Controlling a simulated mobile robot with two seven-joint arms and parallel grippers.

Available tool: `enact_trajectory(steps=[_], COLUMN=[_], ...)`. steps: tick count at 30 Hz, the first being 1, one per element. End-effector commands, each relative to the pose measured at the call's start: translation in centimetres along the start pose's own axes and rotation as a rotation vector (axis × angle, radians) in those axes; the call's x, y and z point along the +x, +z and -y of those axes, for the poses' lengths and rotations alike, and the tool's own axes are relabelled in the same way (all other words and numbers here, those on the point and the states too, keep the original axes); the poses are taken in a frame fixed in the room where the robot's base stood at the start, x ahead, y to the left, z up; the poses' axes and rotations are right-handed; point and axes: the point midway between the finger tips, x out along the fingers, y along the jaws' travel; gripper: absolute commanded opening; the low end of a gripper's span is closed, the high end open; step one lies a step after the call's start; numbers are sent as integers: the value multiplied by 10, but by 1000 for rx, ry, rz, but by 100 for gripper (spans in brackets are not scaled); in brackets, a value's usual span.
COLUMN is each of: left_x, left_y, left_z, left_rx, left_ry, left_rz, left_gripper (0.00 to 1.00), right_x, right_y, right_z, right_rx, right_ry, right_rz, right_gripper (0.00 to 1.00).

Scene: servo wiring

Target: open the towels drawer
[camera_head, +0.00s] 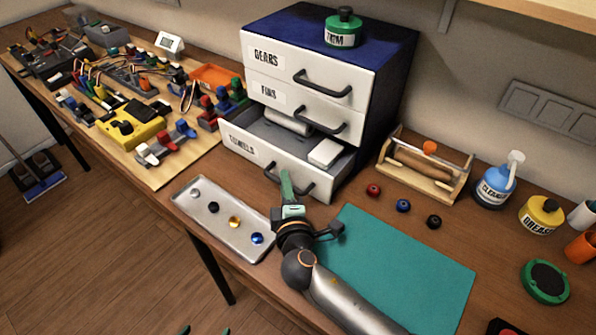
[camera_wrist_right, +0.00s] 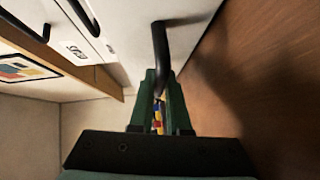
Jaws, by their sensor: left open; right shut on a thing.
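The towels drawer (camera_head: 258,160) is the bottom drawer of a blue and white cabinet (camera_head: 392,75). It stands pulled out, with white folded items (camera_head: 325,153) inside. My right gripper (camera_head: 288,187) is shut on its dark handle (camera_head: 308,189). In the right wrist view the handle (camera_wrist_right: 160,45) runs between the green fingers of my right gripper (camera_wrist_right: 160,82). My left gripper (camera_head: 205,331) shows only its green fingertips at the bottom edge of the head view, apart and empty, over the floor.
The drawers labelled gears (camera_head: 270,62) and pins (camera_head: 275,97) are shut. A green-capped jar (camera_head: 342,30) stands on the cabinet. A metal tray (camera_head: 222,232) with several knobs lies left of my right gripper. A teal mat (camera_head: 410,270) and a wooden holder (camera_head: 425,165) lie to the right.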

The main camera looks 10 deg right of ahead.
Motion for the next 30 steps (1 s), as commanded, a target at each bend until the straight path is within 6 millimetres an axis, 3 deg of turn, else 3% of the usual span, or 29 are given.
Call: enact_trajectory(steps=[9, 10, 17, 30], left_x=[0, 0, 0, -1], left_y=[0, 0, 0, 0], left_z=[0, 0, 0, 0], left_rx=[0, 0, 0, 0], left_ry=[0, 0, 0, 0], left_rz=[0, 0, 1, 1], left_gripper=[100, 100, 100, 100], right_x=[-2, -2, -2, 0], right_y=[-2, -2, -1, 1], right_z=[1, 1, 1, -1], right_rx=[0, -1, -1, -1], right_ry=[-2, -2, -1, 0], right_rz=[0, 0, 0, -1], right_gripper=[0, 17, 43, 44])
